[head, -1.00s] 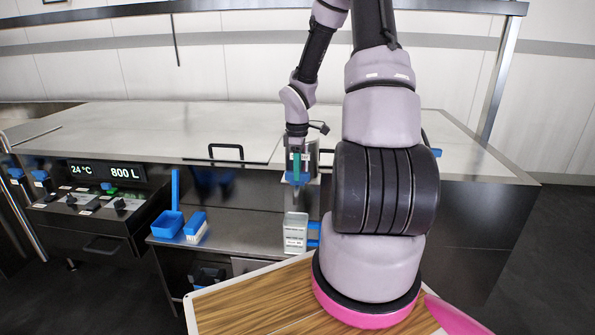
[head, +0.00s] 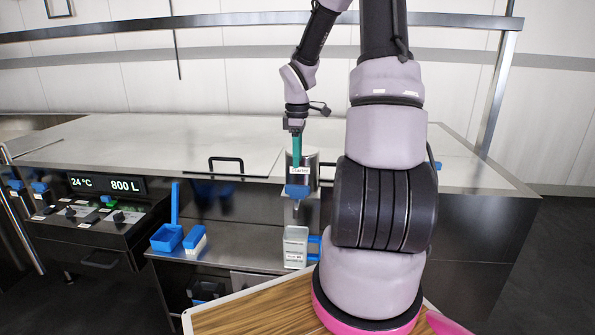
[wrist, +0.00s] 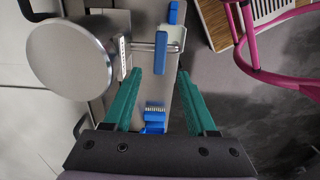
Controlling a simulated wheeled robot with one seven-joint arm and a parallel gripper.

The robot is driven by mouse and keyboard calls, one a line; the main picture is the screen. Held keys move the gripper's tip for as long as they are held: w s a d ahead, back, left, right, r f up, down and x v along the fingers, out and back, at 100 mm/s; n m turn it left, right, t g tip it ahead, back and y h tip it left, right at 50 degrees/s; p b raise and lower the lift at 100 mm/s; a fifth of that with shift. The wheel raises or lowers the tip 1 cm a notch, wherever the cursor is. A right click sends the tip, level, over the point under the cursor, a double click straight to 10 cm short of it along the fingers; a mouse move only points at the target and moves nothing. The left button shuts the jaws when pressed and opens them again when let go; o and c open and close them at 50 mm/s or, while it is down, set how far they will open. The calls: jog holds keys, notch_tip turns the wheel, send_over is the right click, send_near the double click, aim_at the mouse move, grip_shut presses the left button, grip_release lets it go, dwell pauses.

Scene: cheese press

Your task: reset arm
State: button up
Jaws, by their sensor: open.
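My gripper (head: 297,150) has green fingers and hangs pointing down in the head view, in front of the steel vat's front edge. In the wrist view my gripper (wrist: 160,85) is open, its two green fingers spread wide with nothing between the tips. Beyond the fingers, the wrist view shows a round steel cylinder (wrist: 75,55) with a label and a blue-handled valve (wrist: 162,50). That valve also shows in the head view (head: 297,190), just below the fingers. I cannot tell from these frames whether a finger touches it.
A steel shelf holds a blue scoop (head: 167,237), a blue-backed brush (head: 195,241) and clear stacked containers (head: 295,247). A control panel (head: 105,205) reads 24 °C and 800 L at left. The vat top (head: 130,140) is broad and clear.

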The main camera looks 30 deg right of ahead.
jog(key=shift+r, duration=0.65)
jog(key=s+a+r+m+t, duration=0.2)
jog(key=s+a+r+m, duration=0.2)
jog(key=s+r+m, duration=0.1)
jog(key=s+a+r+m+t+y, duration=0.1)
jog(key=s+a+r+m+t, duration=0.1)
jog(key=s+a+r+m, duration=0.3)
jog(key=s+a+r+m+t+y, duration=0.1)
jog(key=s+a+r+m+t, duration=0.2)
jog(key=s+r, duration=0.6)
notch_tip(320, 180, up, 4)
jog(key=shift+s+a+f+m, duration=0.2)
jog(key=shift+s+a+m, duration=0.15)
jog(key=shift+a+m, duration=0.55)
jog(key=shift+d, duration=0.25)
